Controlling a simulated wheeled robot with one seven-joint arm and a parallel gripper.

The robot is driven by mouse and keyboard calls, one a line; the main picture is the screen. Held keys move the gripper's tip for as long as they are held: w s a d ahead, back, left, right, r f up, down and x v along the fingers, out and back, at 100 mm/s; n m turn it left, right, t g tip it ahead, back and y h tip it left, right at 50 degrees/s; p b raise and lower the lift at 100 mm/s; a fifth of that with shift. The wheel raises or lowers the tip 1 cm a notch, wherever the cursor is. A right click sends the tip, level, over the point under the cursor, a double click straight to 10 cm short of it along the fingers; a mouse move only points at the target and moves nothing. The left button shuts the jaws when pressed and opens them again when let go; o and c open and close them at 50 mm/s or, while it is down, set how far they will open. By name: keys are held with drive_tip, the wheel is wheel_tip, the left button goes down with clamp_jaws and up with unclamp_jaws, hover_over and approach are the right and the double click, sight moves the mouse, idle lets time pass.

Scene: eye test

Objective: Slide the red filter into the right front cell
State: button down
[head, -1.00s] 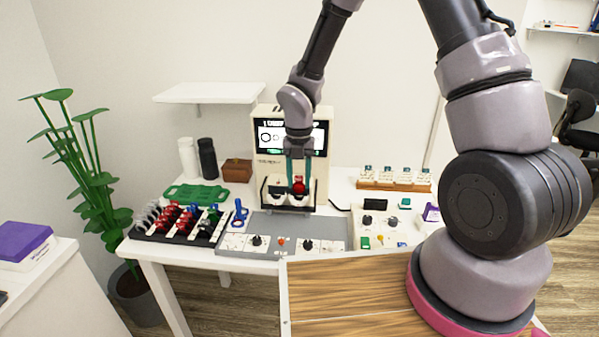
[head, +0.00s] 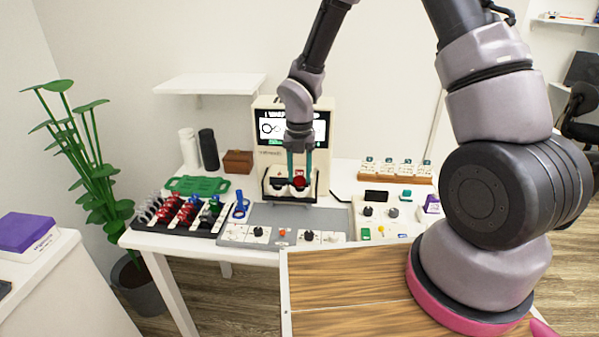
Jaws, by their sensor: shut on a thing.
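The red filter (head: 300,180) shows in the head view as a small red round piece at the right of two round cells, low on the front of the cream machine (head: 265,143). My gripper (head: 300,174) points down from above, its two teal fingers shut on the filter. The filter overlaps the right front cell (head: 301,193); I cannot tell how deep it sits in it. The left front cell (head: 278,188) has a white rim and a dark middle. A black frame surrounds both cells. The fingertips are small and partly blend with the machine.
A dark rack (head: 178,222) of red, blue, green and grey handled pieces stands left, with a green tray (head: 197,187) behind it. A control panel (head: 382,215) with knobs is right. A grey mat (head: 297,217) lies before the machine. A white shelf (head: 210,84) hangs upper left.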

drive_tip(key=shift+f, duration=1.15)
drive_tip(key=shift+c, duration=1.6)
unclamp_jaws()
wheel_tip(320, 180, up, 11)
drive_tip(key=shift+f, duration=0.15)
